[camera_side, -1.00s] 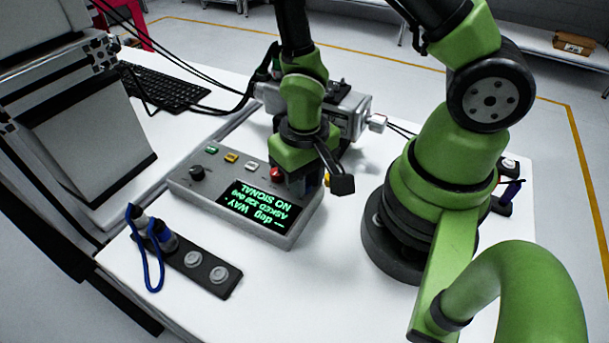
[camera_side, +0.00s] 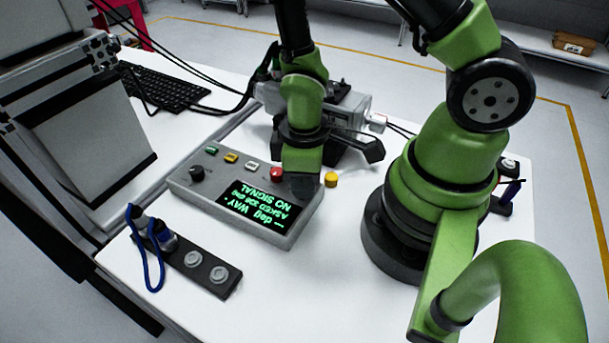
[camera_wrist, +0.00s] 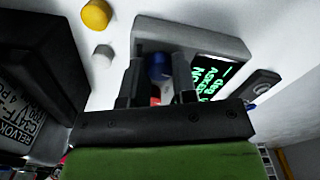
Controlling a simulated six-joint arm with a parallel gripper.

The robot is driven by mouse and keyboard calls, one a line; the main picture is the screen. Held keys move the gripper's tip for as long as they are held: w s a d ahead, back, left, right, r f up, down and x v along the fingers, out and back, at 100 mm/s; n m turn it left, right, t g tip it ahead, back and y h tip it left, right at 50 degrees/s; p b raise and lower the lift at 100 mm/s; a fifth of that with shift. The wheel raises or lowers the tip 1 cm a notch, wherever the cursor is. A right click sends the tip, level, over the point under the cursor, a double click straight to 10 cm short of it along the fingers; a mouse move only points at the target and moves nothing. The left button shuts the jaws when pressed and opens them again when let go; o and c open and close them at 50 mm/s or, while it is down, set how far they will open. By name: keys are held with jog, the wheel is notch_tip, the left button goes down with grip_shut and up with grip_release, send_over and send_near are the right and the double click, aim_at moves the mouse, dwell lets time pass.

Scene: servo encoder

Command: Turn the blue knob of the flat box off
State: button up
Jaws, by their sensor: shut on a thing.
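The flat box (camera_side: 210,197) lies on the white table with a lit green display (camera_side: 258,203) that shows "NO SIGNAL". It has a row of small buttons, a black knob (camera_side: 197,173) and a red button (camera_side: 249,174) on its top. In the wrist view the blue knob (camera_wrist: 158,68) sits on the box (camera_wrist: 185,35) between the fingers of my gripper (camera_wrist: 160,78), which are shut on it. In the side view my gripper (camera_side: 303,187) is over the box's right end, and the knob is hidden behind it.
A yellow knob-like part (camera_side: 331,180) stands on the table just right of the box. A dark strip with round sockets (camera_side: 209,272) and a blue cable (camera_side: 150,262) lies in front. A grey motor unit (camera_side: 345,108) stands behind my gripper.

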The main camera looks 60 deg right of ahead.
jog(key=shift+n, duration=1.1)
jog(key=o, duration=0.9)
jog(key=shift+o, duration=0.2)
jog(key=shift+r, duration=0.1)
notch_tip(320, 180, up, 10)
